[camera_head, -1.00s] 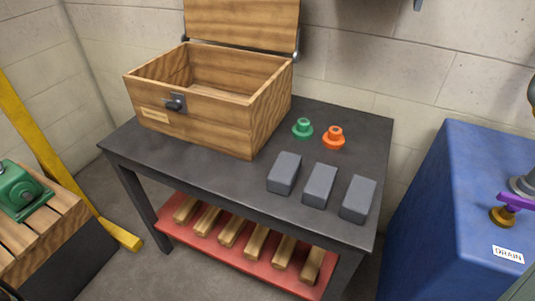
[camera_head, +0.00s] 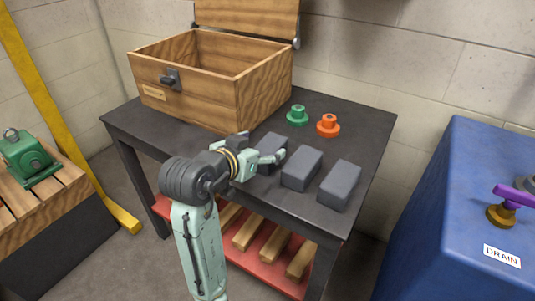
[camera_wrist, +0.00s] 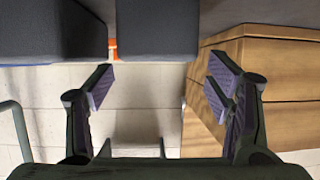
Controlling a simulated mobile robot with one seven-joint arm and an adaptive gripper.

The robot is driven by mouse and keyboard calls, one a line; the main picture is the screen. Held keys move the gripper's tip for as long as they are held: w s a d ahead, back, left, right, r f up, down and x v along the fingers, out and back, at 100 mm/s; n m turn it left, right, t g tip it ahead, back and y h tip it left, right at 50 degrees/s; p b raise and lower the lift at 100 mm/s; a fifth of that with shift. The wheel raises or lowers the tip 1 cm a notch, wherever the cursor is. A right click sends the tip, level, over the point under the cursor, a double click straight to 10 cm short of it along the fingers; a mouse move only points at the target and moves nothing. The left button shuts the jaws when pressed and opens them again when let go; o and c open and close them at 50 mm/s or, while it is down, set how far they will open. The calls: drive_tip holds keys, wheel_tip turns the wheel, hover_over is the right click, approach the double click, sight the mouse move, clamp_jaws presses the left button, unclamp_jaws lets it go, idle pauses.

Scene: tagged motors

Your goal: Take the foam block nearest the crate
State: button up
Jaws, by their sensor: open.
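Three dark grey foam blocks stand in a row on the dark table. The left foam block (camera_head: 271,150) is nearest the wooden crate (camera_head: 190,88); the middle block (camera_head: 301,170) and right block (camera_head: 340,185) stand farther off. My gripper (camera_head: 262,147) is open at the left block, partly covering it. In the wrist view, the nearest block (camera_wrist: 158,28) lies ahead, between the lines of my gripper's open fingers (camera_wrist: 160,85) and apparently just beyond their tips. Another block (camera_wrist: 52,32) is left of it, and the crate (camera_wrist: 262,75) is close on the right.
A green flanged part (camera_head: 297,116) and an orange one (camera_head: 328,126) stand behind the blocks. The crate's lid is up. A red lower shelf (camera_head: 262,252) holds wooden bars. A blue cabinet (camera_head: 450,200) stands to the right.

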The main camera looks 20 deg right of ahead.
sight(269, 144)
drive_tip(key=x, duration=0.7)
drive_tip(key=shift+s+d, duration=0.1)
drive_tip(key=shift+c, duration=0.5)
drive_tip(key=c, duration=0.8)
